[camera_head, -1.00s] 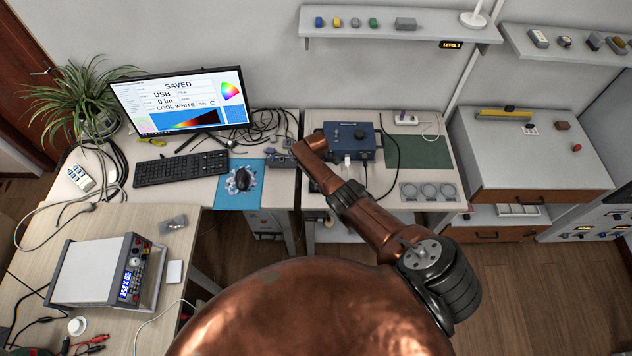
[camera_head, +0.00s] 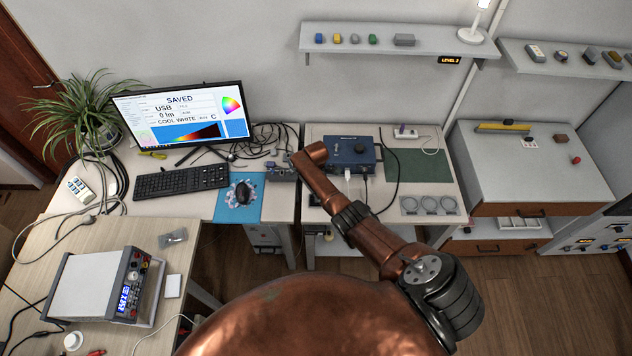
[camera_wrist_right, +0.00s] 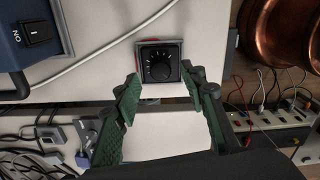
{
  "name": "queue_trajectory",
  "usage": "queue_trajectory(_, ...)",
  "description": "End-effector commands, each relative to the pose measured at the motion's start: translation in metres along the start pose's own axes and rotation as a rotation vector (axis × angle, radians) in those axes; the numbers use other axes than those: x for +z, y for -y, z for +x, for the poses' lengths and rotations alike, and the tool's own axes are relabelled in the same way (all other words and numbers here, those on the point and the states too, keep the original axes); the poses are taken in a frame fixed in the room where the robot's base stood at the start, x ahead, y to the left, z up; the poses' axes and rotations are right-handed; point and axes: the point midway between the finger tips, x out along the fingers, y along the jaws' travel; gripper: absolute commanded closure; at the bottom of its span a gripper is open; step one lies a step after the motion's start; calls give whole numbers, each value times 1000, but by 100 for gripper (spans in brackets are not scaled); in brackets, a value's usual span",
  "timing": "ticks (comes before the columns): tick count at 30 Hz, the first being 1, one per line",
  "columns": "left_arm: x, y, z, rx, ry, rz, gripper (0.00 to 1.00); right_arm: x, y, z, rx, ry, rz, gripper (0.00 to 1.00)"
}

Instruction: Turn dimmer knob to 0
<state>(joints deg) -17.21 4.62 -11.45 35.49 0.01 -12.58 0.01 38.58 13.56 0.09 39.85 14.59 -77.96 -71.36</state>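The dimmer knob (camera_wrist_right: 159,66) is a round black dial with white marks on a square black plate. It is mounted on a pale panel at the top middle of the right wrist view. My right gripper (camera_wrist_right: 160,80) is open, with its green-padded fingers apart on either side below the knob and plate. I see no clear contact with the knob. The knob's exact pointer setting is too small to read. In the head view my right arm reaches to the desk edge, and the gripper cannot be made out clearly there. My left gripper is not in view.
A blue box (camera_head: 350,153) stands on the desk; a monitor (camera_head: 182,112) and keyboard (camera_head: 182,181) are to its left. A sign (camera_head: 450,60) on the shelf edge seems to read "LEVEL 2". A white cable (camera_wrist_right: 100,62) crosses the panel near the knob.

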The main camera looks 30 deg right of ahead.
Motion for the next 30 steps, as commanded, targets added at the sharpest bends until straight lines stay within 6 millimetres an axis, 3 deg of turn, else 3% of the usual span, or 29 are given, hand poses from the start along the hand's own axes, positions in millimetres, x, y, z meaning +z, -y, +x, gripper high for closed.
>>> queue_trajectory(9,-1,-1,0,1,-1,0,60,0,-2,-60,4,-1,0,61)
queue_trajectory(15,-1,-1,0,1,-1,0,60,0,-1,-87,1,0,-1,61)
queue_trajectory(30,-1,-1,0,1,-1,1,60,0,-1,-95,0,0,-1,61)
